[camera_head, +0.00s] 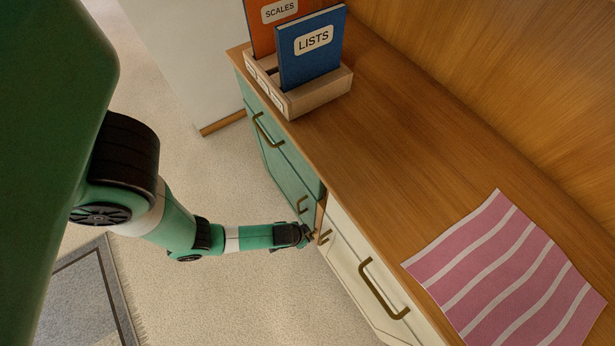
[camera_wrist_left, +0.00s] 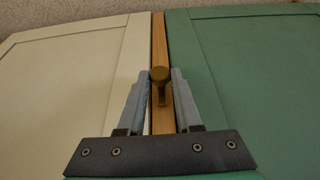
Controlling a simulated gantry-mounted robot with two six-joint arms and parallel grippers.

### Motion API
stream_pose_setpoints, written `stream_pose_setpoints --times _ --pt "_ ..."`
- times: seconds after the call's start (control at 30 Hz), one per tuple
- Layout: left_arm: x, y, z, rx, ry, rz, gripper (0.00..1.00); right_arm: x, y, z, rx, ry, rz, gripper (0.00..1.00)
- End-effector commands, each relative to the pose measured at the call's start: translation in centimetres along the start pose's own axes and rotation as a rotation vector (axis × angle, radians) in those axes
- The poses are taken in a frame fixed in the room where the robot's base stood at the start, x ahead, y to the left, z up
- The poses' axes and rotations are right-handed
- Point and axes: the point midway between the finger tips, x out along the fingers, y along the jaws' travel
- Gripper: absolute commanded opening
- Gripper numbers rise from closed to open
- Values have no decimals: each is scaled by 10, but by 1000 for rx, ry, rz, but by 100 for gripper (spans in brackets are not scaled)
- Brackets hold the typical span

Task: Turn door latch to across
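The door latch (camera_wrist_left: 160,88) is a small brass piece with a round head. It sits on a narrow wooden strip between a cream door and a green door, its bar running along the strip in the left wrist view. In the head view my left gripper (camera_head: 308,236) reaches the cabinet front where green and cream panels meet; I cannot make out the latch there. My right gripper is not in view.
Brass handles (camera_head: 380,290) stick out from the cabinet front. On the wooden top (camera_head: 400,130) stand a holder (camera_head: 318,97) with a blue book (camera_head: 311,48) and an orange one, and a pink striped cloth (camera_head: 510,270) lies at right. Open carpet lies left of the cabinet.

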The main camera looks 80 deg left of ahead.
Motion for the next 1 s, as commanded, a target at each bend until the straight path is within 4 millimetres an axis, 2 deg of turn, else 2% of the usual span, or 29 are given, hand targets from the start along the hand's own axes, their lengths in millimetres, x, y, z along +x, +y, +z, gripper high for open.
stream_pose_setpoints --times 0.03,0.1,0.37,0.57,1.0 --pt "0 0 0 0 0 0 11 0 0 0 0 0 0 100" --pt "0 0 0 0 0 0 0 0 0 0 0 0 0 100" --pt "0 -1 1 -6 -6 11 0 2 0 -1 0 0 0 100" --pt "-1 -4 3 -50 -15 96 0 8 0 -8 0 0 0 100" --pt "1 -5 2 -97 -3 230 0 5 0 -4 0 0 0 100"
